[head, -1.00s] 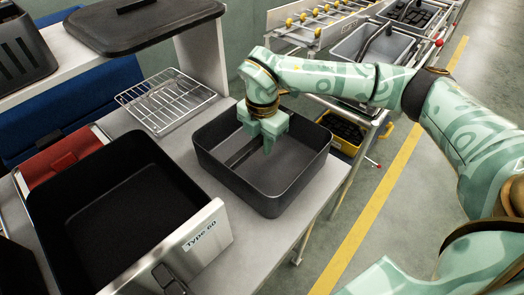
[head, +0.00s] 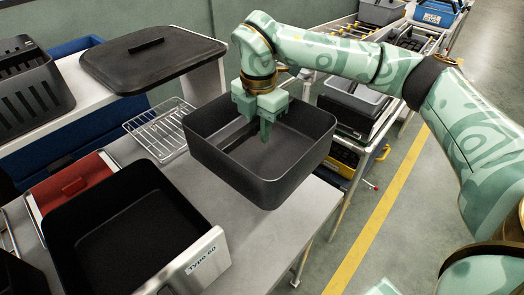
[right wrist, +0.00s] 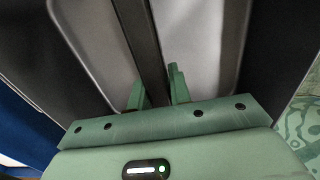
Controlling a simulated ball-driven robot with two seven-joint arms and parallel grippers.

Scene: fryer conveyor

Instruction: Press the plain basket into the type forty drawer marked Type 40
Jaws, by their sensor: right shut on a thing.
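The plain basket (head: 228,163) is a dark, open, rounded box over the right part of the grey counter. My right gripper (head: 264,134) points down into it and is shut on a dark bar that crosses its inside. The bar (right wrist: 140,40) runs between the fingers in the right wrist view. The basket looks raised off the counter and about level. A black drawer (head: 195,262) with a silver front stands at the lower left, open and empty. Its label reads Type 60. I see no Type 40 mark. My left gripper is out of view.
A wire rack (head: 160,132) lies behind the basket. A black lid (head: 152,62) and a slotted black unit (head: 30,85) stand on a white shelf. A red-fronted part (head: 70,185) adjoins the drawer. Bins on a conveyor (head: 350,105) stand behind at right.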

